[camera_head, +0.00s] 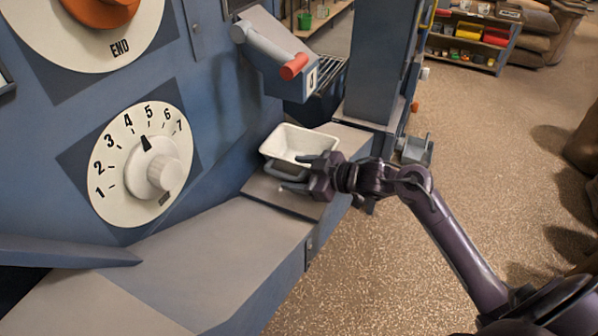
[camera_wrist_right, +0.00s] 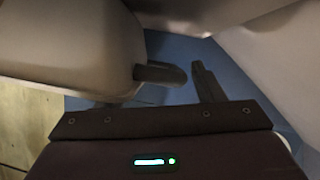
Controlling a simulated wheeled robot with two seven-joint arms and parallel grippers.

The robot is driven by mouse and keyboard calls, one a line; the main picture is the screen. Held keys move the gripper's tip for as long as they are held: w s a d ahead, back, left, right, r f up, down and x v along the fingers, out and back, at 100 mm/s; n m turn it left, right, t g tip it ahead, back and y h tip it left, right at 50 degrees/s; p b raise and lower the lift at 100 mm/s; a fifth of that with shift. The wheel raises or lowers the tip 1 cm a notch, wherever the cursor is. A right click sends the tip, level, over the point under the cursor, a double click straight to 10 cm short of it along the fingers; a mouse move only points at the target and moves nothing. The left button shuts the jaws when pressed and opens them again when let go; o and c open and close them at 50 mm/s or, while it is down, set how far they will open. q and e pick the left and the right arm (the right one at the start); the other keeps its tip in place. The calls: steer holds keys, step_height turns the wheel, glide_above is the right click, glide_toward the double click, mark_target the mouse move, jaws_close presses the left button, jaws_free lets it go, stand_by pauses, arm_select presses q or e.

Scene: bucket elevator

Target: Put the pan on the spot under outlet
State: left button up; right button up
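A white rectangular pan (camera_head: 289,140) sits on the grey ledge (camera_head: 258,188) of the blue machine in the head view. It is below and near the outlet chute (camera_head: 270,62), which has a red-ended handle (camera_head: 294,66). My right gripper (camera_head: 298,172) is at the pan's near side, with its fingers close to the pan wall. In the right wrist view the fingertips (camera_wrist_right: 184,72) are apart, with blue surface showing between them. A large pale rounded surface, probably the pan, fills the left of that view. I cannot tell whether a finger touches the pan. My left gripper is not in view.
A large numbered dial (camera_head: 153,170) is on the machine's panel at left. A sloping grey surface (camera_head: 215,255) lies in front of the ledge. Open speckled floor (camera_head: 370,275) is to the right. A shelf with coloured bins (camera_head: 468,32) stands far back.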

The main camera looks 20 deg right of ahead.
steer(key=shift+o, duration=0.6)
steer(key=shift+r, duration=0.1)
steer(key=shift+s+d+r, duration=0.1)
steer(key=v, duration=1.1)
steer(key=shift+s+d+r+b, duration=0.15)
steer(key=shift+s+d+b, duration=0.1)
steer(key=shift+s+b, duration=0.05)
